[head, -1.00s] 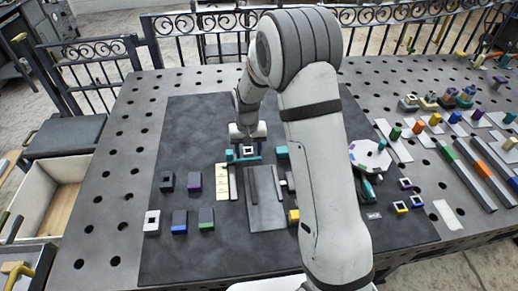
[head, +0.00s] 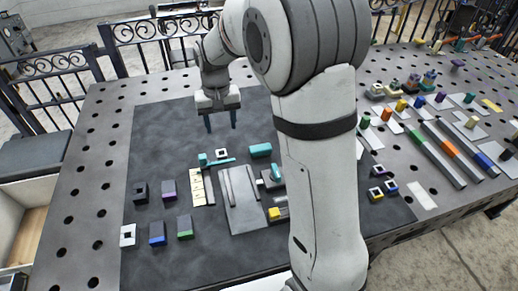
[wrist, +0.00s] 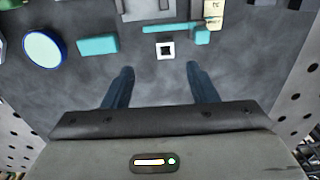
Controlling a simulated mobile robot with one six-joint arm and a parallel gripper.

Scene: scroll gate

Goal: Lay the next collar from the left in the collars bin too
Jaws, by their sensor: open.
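My gripper (head: 220,124) is open and empty, above the dark mat and beyond the parts. In the wrist view its two fingers (wrist: 160,70) stand apart. A small white square collar with a dark hole (wrist: 166,51) lies on the mat just past the fingertips, beside a teal bar. It also shows in the head view (head: 222,153). Another white square collar-like piece (head: 128,235) lies at the mat's near left. I cannot tell which container is the collars bin.
A teal bar tool (head: 215,160), a cream ruled strip (head: 197,188) and a grey plate (head: 243,200) lie mid-mat. Several dark blocks with coloured faces, one purple (head: 169,190), stand at left. A teal block (wrist: 97,44) lies near the collar. My arm hides part of the mat.

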